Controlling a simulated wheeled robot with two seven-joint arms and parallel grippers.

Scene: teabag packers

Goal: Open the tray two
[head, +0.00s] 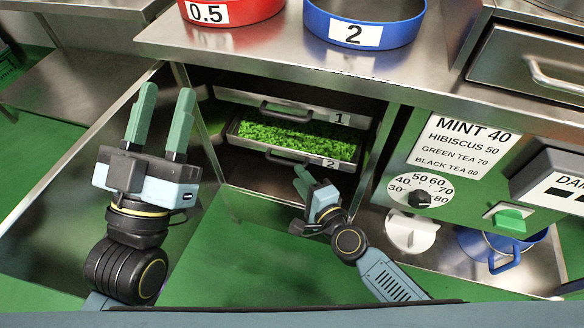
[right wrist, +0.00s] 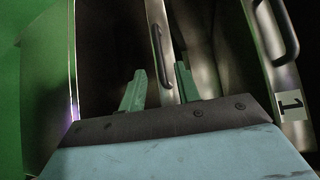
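Tray two (head: 329,163) is the lower tray in the cabinet. It bears the label 2 and a dark handle (head: 287,159), and green leaves (head: 290,138) show inside it behind its front. In the right wrist view its handle (right wrist: 158,55) is ahead of the fingers. My right gripper (head: 303,182) is just below and in front of that handle. In the right wrist view its fingers (right wrist: 160,88) are apart, with the tray's front between or just beyond them; contact cannot be told. My left gripper (head: 160,120) is open, empty and raised at the left.
Tray one (head: 339,118), with its own handle (head: 285,114), is directly above tray two. An open cabinet door (head: 70,190) is at the left. A red container (head: 230,8) and a blue one (head: 364,25) stand on the counter. A control panel (head: 450,160) is at the right.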

